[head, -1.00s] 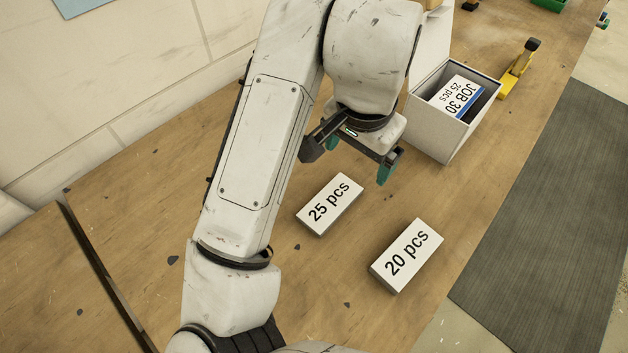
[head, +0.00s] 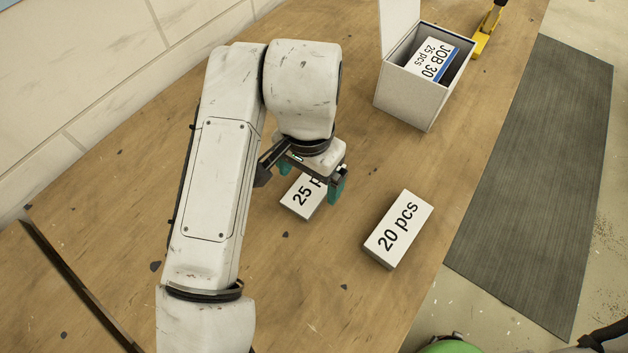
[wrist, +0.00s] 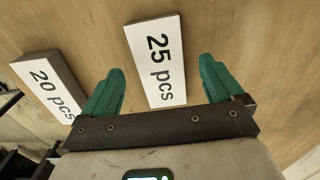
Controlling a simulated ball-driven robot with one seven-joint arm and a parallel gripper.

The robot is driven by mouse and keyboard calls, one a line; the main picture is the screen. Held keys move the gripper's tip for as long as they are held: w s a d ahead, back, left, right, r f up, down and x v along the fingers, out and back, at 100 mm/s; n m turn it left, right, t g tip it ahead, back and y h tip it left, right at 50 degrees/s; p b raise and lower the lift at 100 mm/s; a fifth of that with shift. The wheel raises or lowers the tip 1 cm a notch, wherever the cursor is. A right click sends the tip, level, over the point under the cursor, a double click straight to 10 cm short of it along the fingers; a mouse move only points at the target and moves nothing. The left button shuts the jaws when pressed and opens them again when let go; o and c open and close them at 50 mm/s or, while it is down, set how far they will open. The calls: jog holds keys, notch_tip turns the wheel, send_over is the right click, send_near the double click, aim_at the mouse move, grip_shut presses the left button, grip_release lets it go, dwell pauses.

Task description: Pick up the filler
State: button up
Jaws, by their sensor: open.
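A white block labelled "25 pcs" (head: 300,197) lies flat on the wooden table, partly hidden by my gripper in the head view. In the wrist view the "25 pcs" block (wrist: 157,60) shows between the two green fingers, extending past their tips. My gripper (head: 310,184) is open and over this block, pointing down. In the wrist view my gripper (wrist: 160,68) has a gap on each side of the block and holds nothing. A second white block labelled "20 pcs" (head: 398,230) lies to the right, and shows at left in the wrist view (wrist: 50,84). No label reads "filler".
An open grey box (head: 405,98) with its lid up stands behind the blocks. It contains a card reading "JOB 30 25 pcs" (head: 434,60). The table (head: 320,290) is clear in front of the blocks.

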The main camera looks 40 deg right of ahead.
aim_at(314, 185)
jog(key=shift+f, duration=1.2)
jog(key=shift+c, duration=0.4)
jog(key=c, duration=1)
